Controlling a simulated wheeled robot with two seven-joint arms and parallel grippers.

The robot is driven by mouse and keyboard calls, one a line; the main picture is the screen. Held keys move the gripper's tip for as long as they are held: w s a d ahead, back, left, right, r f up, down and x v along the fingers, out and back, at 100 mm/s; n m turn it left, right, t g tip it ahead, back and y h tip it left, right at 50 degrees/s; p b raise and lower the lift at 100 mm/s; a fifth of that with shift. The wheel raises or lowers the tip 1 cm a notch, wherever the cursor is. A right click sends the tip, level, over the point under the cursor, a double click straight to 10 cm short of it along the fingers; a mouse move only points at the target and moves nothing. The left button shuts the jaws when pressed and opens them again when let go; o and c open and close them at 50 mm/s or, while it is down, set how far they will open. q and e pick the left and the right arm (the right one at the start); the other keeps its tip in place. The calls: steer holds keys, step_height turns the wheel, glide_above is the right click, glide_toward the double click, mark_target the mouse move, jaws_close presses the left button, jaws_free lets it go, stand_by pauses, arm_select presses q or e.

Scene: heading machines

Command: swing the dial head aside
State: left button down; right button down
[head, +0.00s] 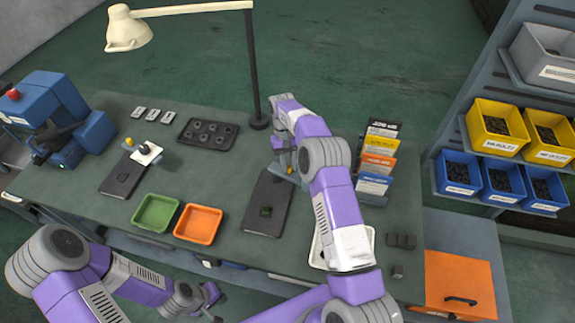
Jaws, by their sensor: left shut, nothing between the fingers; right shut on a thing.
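A dark flat base plate (262,218) lies on the middle of the bench, with a small dark green block (266,211) on it. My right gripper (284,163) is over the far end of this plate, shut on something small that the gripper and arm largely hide. I cannot make out the dial head's face there. A second dark base (123,180) lies further left, with a white-topped fixture (147,153) and a yellow knob at its far end. My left gripper (212,301) is shut and empty, low at the bench's front edge.
Green (156,228) and orange (219,227) trays sit at the front of the bench. A dark tray of round parts (207,148) and a lamp post (254,75) stand behind. A blue machine (72,105) is at left; a folder rack (376,165) stands right of my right arm.

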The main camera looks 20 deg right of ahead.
steer(key=shift+w+d+r, duration=0.1)
steer(key=shift+w+r, duration=0.05)
steer(key=shift+r, duration=0.05)
stand_by(0.4)
steer(key=c, duration=1)
jaws_free()
steer(key=shift+f, duration=0.1)
step_height(320, 180, up, 10)
steer(key=shift+r, duration=0.1)
